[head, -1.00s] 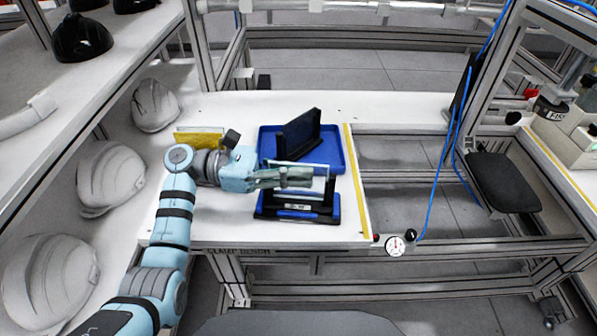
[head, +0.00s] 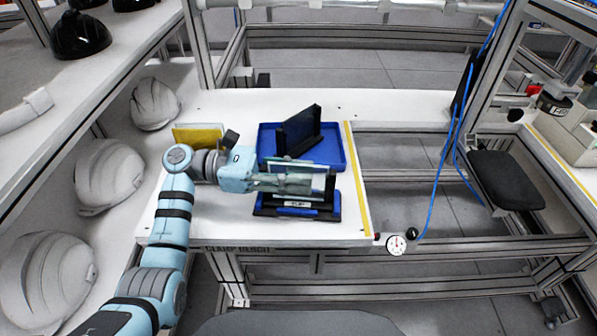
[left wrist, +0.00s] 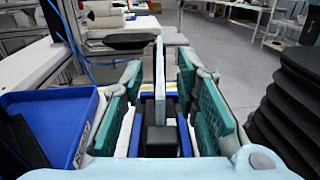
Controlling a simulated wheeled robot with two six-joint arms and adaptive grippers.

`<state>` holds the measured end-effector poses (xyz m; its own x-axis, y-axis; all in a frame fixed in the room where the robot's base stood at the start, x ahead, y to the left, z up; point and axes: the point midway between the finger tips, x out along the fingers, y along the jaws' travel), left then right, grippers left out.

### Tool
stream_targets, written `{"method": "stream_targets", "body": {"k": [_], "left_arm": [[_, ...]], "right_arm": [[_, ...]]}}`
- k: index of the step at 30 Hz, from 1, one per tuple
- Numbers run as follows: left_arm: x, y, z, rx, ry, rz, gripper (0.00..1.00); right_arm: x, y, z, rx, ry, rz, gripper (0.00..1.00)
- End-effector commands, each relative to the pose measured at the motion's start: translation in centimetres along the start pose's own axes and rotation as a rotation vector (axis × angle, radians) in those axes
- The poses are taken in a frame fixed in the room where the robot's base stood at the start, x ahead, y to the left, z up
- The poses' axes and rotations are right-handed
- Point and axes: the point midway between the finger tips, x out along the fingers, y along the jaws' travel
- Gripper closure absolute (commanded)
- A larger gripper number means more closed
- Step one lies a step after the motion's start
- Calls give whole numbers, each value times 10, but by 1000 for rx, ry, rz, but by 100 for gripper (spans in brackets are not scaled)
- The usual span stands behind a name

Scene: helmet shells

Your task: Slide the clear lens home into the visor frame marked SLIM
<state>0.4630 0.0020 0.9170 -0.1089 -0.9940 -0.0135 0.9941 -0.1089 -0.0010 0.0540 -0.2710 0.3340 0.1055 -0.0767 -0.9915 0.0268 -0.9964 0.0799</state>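The visor frame (head: 331,187) is black with blue parts and stands at the bench front. Its small white front label (head: 297,204) is too small to read surely. The clear lens (head: 303,166) shows as a pale upright pane just behind my left fingers. In the left wrist view a thin pale upright plate, seemingly the lens (left wrist: 160,80), stands edge-on above the frame's dark block (left wrist: 162,141). My left gripper (head: 308,184) is over the frame; its teal-padded fingers (left wrist: 160,100) are apart, with gaps on both sides of the plate. How deep the lens sits is hidden. My right gripper is out of view.
A blue tray (head: 340,160) with an upright black panel (head: 299,128) stands just behind the frame. A yellow block (head: 198,135) lies behind my left wrist. White helmet shells (head: 108,172) line the left shelf. A dial gauge (head: 396,244) sits at the bench's front right corner.

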Motion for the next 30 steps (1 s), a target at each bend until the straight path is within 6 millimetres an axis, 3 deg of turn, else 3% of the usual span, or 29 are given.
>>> {"method": "stream_targets", "body": {"k": [5, 12, 15, 30], "left_arm": [[-32, 1, 0, 0, 4, 3, 72], [-97, 1, 0, -1, 2, 3, 72], [-112, 0, 0, 0, 2, 1, 72], [-118, 0, 0, 1, 0, 0, 72]], "right_arm": [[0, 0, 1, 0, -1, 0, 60], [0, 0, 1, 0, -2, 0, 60], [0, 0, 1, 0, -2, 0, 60], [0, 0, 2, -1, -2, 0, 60]]}}
